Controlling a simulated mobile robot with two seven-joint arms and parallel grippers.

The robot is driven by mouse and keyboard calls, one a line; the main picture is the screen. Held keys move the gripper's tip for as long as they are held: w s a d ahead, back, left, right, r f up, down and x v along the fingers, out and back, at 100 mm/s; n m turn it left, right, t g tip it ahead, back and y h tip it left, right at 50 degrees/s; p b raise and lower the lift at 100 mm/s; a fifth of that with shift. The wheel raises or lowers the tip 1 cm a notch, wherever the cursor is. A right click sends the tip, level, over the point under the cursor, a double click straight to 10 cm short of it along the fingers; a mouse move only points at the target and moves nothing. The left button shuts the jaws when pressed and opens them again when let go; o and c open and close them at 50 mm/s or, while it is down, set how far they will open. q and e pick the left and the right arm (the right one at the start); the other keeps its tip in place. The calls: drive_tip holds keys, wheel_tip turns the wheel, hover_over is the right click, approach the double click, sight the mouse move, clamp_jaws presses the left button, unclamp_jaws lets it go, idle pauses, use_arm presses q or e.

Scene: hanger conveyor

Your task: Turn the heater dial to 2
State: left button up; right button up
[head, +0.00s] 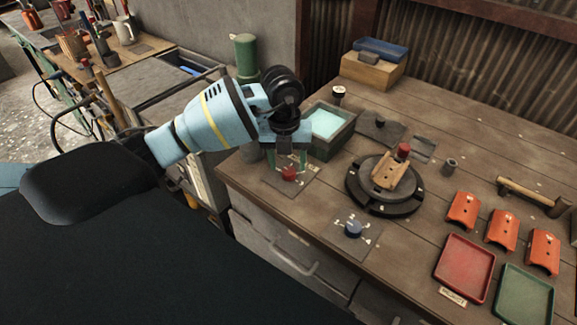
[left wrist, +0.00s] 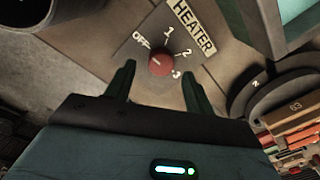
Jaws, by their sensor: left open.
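The heater dial is a red round knob (head: 289,174) on a grey plate at the left front of the bench. In the left wrist view the red knob (left wrist: 161,62) has the marks OFF, 1, 2 and 3 around it and a HEATER label (left wrist: 191,28) beside it. A small light mark on the knob seems to face the OFF side, but it is too small to be sure. My left gripper (head: 288,159) is open above the dial. In the left wrist view its fingertips (left wrist: 158,74) stand on either side of the knob, apart from it. My right gripper is not visible.
A blue dial (head: 353,228) on another plate lies to the right. A dark round turntable (head: 383,207) holds a wooden block. A green-grey box (head: 333,145) stands close behind my gripper. Red (head: 465,268) and green trays (head: 524,295) lie at the front right.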

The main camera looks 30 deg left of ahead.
sight(288, 172)
use_arm(q)
drive_tip(key=shift+f, duration=1.25)
drive_tip(key=c, duration=1)
